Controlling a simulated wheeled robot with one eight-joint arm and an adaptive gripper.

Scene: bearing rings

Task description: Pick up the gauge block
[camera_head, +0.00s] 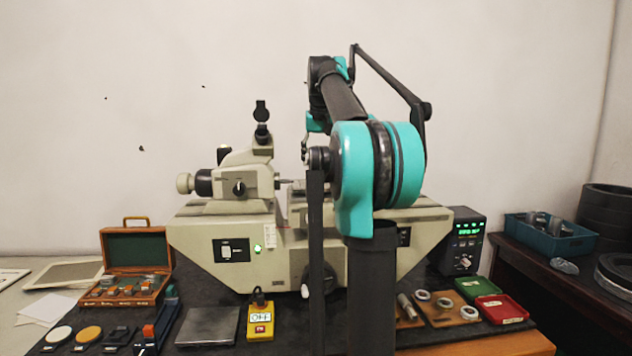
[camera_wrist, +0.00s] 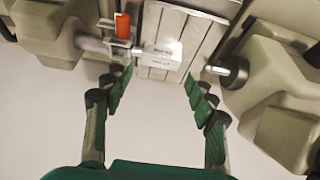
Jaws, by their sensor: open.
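In the wrist view a small pale block with dark print, which looks like the gauge block (camera_wrist: 158,58), sits on the slatted metal stage (camera_wrist: 175,28) of the measuring machine. A grey spindle comes up to it from the left, and a dark-tipped one stands apart on its right. My gripper (camera_wrist: 161,82) is open and empty. Its fingertips lie on either side of the block and a little below it in the picture. In the head view my arm hides the block and most of the stage.
The machine (camera_head: 225,215) has bulky housings on both sides of the stage. On the bench are an open wooden case (camera_head: 137,250), a yellow switch box (camera_head: 260,318), and red (camera_head: 501,308) and green (camera_head: 477,287) trays.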

